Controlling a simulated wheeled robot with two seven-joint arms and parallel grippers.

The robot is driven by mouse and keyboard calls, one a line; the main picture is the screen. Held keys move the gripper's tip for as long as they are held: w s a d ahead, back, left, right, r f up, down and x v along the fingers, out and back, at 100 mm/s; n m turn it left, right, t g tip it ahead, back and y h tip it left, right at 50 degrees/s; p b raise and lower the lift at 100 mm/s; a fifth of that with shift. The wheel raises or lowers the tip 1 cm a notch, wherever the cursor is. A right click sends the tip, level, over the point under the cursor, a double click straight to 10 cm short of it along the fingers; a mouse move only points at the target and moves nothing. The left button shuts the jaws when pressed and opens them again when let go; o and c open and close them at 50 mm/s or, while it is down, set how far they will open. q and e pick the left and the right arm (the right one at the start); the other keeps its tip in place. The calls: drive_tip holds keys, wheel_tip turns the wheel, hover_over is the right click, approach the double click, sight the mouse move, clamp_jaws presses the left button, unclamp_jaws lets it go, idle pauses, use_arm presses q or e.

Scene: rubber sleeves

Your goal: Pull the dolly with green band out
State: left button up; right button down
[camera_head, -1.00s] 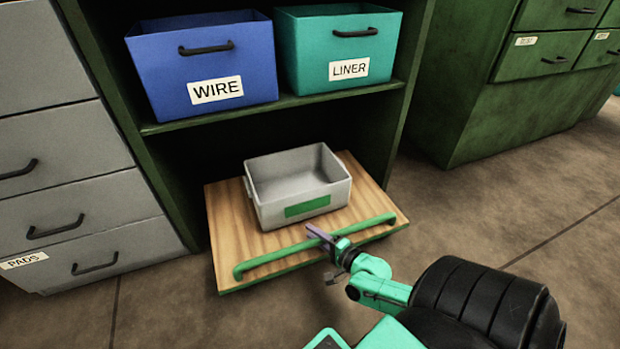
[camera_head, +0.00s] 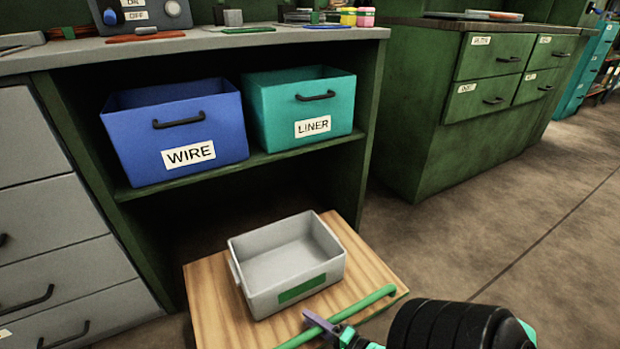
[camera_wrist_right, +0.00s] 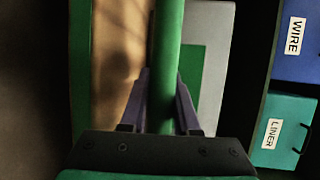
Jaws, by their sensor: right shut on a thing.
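The dolly is a wooden board (camera_head: 214,300) with a green handle bar (camera_head: 372,302) along its near edge. It sits low, in front of the opening under the shelf, with its front edge cut off by the picture. A grey bin (camera_head: 262,245) with a green band (camera_head: 302,289) stands on it. My right gripper (camera_head: 323,323) is shut on the bar near its middle. In the right wrist view the two fingers (camera_wrist_right: 162,77) lie on either side of the bar (camera_wrist_right: 168,40). My left gripper is not in view.
A blue WIRE bin (camera_head: 130,140) and a teal LINER bin (camera_head: 275,115) stand on the shelf (camera_head: 215,177) above. Grey drawers (camera_head: 45,235) are on the left. Green cabinets (camera_head: 430,150) stand at the right, with clear floor (camera_head: 500,235) before them.

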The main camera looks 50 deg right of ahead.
drive_tip(key=shift+s, duration=0.1)
drive_tip(key=c, duration=0.7)
unclamp_jaws()
drive_tip(key=shift+o, duration=0.2)
